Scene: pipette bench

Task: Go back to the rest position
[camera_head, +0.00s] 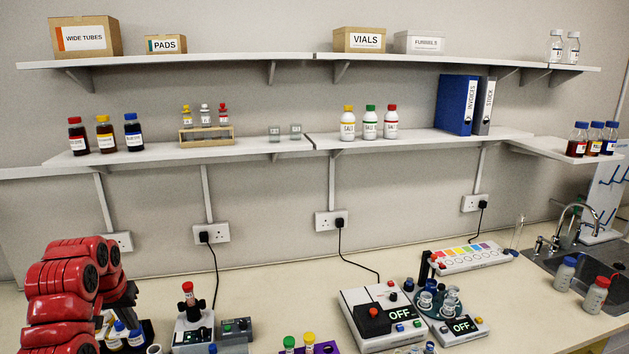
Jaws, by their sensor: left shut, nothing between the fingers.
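My left arm, red and black, comes in at the lower left. Its dark left gripper (126,300) is shut and empty, partly hidden by my own red links. It is above the bench near small bottles with blue caps (135,337); I cannot tell its exact height. My right gripper is not in view.
On the bench (270,300) stand a red-capped tube on a mixer (192,323), a purple rack (325,347), a device reading OFF (383,318), a centrifuge-like device (440,305) and a colour-striped strip (470,257). A sink (575,265) is at right. Shelves (230,150) hold bottles and boxes.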

